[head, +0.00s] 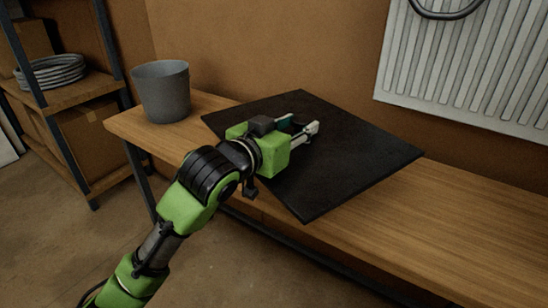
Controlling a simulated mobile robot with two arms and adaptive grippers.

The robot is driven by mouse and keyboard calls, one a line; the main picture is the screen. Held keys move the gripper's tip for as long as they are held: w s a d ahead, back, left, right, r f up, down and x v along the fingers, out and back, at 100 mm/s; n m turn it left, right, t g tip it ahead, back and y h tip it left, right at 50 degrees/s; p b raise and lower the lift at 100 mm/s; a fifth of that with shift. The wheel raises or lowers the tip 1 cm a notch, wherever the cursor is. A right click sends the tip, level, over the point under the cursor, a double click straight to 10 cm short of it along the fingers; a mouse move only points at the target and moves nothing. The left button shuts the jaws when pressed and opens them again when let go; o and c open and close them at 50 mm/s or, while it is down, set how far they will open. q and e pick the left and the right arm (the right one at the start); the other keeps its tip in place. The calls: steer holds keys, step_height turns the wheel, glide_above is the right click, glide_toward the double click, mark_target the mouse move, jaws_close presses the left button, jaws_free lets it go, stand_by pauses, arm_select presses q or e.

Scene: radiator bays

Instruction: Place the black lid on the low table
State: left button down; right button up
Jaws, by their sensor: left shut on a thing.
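The black lid (352,158) is a flat, dark square panel over the low wooden table (452,222) in the head view. Its near corner sticks out past the table's front edge. I cannot tell whether it rests on the top or hangs slightly above it. My left gripper (302,127) reaches over the lid from the front left, shut at the lid's middle. A small teal part shows between its fingers; the gripper hides most of it. My right gripper is not in view.
A grey bucket (162,95) stands on the table's left end. A white radiator (465,65) hangs on the brown wall behind the right side. A shelf with a coiled hose (52,72) and boxes stands at left. The table's right part is clear.

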arm_select(q)
steer(key=w+a+f, duration=0.2)
steer(key=w+a, duration=0.1)
steer(key=w+a+f+b, duration=0.1)
steer(key=w, duration=0.1)
steer(key=shift+w+a, duration=0.15)
steer(key=shift+a, duration=0.15)
steer(key=f, duration=0.1)
steer(key=w+a+f, duration=0.1)
steer(key=w+a+f+b, duration=0.1)
steer(key=f, duration=0.1)
steer(key=shift+w, duration=0.25)
steer(key=shift+w+a+f, duration=0.25)
steer(key=shift+w+f, duration=0.1)
steer(key=shift+f, duration=0.15)
step_height(320, 180, down, 4)
steer(key=shift+w+a+r+b, duration=0.15)
steer(key=shift+r+b, duration=0.1)
steer(key=shift+b, duration=0.45)
steer(key=c, duration=1.4)
jaws_free()
steer(key=shift+f, duration=0.2)
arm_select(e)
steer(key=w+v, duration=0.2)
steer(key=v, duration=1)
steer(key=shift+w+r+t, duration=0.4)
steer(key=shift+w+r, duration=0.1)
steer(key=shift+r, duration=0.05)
